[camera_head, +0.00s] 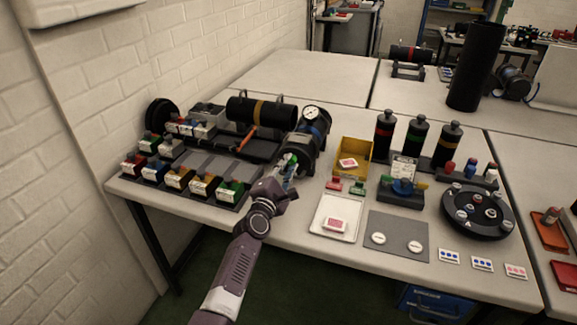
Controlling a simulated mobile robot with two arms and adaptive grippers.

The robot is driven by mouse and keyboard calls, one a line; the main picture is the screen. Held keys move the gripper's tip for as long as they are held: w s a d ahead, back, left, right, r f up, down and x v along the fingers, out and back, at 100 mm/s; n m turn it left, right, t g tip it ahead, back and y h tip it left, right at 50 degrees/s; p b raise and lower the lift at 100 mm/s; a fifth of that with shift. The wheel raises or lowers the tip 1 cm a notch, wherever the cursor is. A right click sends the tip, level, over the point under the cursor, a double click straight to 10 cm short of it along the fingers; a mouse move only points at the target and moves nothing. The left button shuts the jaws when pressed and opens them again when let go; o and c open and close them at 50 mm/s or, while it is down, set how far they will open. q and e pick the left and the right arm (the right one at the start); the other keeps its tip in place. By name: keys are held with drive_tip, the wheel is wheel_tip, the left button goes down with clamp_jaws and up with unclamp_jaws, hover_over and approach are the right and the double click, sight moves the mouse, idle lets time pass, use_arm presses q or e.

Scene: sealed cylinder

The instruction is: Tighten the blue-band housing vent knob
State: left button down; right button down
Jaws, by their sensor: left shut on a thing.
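The blue-band housing (312,128) is a dark cylinder lying on the table, with a blue band around it and a round white-faced gauge on top. My left gripper (288,166) reaches in from the lower left and is at the near end of this housing. It is shut on a small part there, which looks like the vent knob. The fingers hide most of the knob, so its shape and how far it is turned cannot be told. My right gripper is not in view.
A rack of small coloured boxes (178,178) stands left of my arm. A yellow bin (353,155), a white tray (336,217) and a black round carousel (477,208) are to the right.

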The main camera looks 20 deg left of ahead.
use_arm(q)
drive_tip(key=m, duration=0.3)
drive_tip(key=shift+m, duration=0.4)
drive_tip(key=m, duration=0.3)
drive_tip(key=shift+m+p, duration=0.3)
drive_tip(key=m, duration=0.3)
drive_tip(key=shift+m+p, duration=0.3)
drive_tip(key=shift+p, duration=0.05)
drive_tip(key=m, duration=0.3)
drive_tip(key=shift+r+m+p, duration=0.1)
drive_tip(key=shift+m+p, duration=0.2)
drive_tip(key=shift+p, duration=0.05)
drive_tip(key=m, duration=0.6)
drive_tip(key=shift+p, duration=0.4)
drive_tip(key=m, duration=0.3)
drive_tip(key=shift+d+m, duration=0.1)
drive_tip(key=shift+m, duration=1.7)
